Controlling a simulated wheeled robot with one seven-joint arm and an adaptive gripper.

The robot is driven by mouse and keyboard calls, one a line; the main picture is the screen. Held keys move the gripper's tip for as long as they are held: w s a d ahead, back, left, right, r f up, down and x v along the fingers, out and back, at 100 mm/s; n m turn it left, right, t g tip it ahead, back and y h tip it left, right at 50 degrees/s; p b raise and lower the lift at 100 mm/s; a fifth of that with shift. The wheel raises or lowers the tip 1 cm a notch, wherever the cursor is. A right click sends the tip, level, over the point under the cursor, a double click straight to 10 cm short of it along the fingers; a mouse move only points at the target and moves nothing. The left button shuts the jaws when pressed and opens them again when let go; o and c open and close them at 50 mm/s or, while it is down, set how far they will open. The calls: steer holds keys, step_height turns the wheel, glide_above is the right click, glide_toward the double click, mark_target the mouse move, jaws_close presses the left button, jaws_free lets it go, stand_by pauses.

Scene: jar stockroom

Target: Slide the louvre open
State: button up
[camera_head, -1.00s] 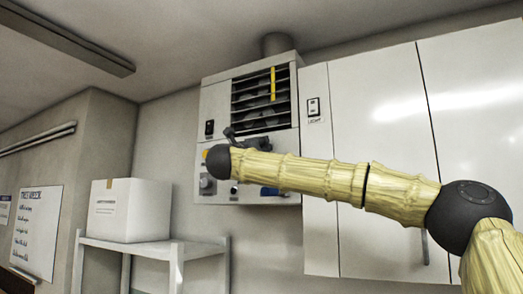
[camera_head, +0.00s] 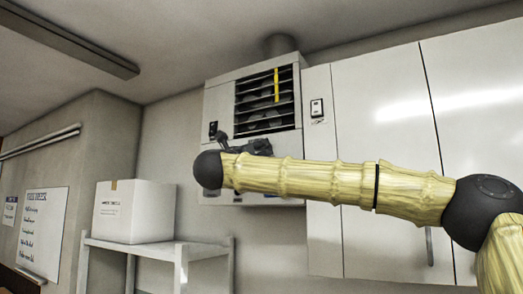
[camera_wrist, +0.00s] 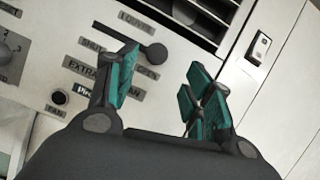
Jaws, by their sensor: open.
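The louvre (camera_head: 265,100) is a dark slatted opening with a yellow strip, in a pale wall unit; gaps show between its slats. In the wrist view its slats (camera_wrist: 190,14) show at the top. Below them a dark slot ends in a round black knob (camera_wrist: 157,53). Labels resembling SHUT and OPEN lie under the slot, and the knob is at the OPEN end. My gripper (camera_wrist: 163,68) is open, its teal-padded fingers either side of the knob in the picture; contact cannot be told. In the head view my gripper (camera_head: 243,146) is before the unit's panel, the knob hidden.
A rocker switch (camera_wrist: 259,47) is right of the louvre, and a rotary dial (camera_wrist: 8,48) is at the panel's left. Tall white cabinets (camera_head: 380,130) stand to the right, behind my arm. A white box (camera_head: 135,212) sits on a shelf at the lower left.

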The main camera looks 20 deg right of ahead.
steer(key=shift+v, duration=2.7)
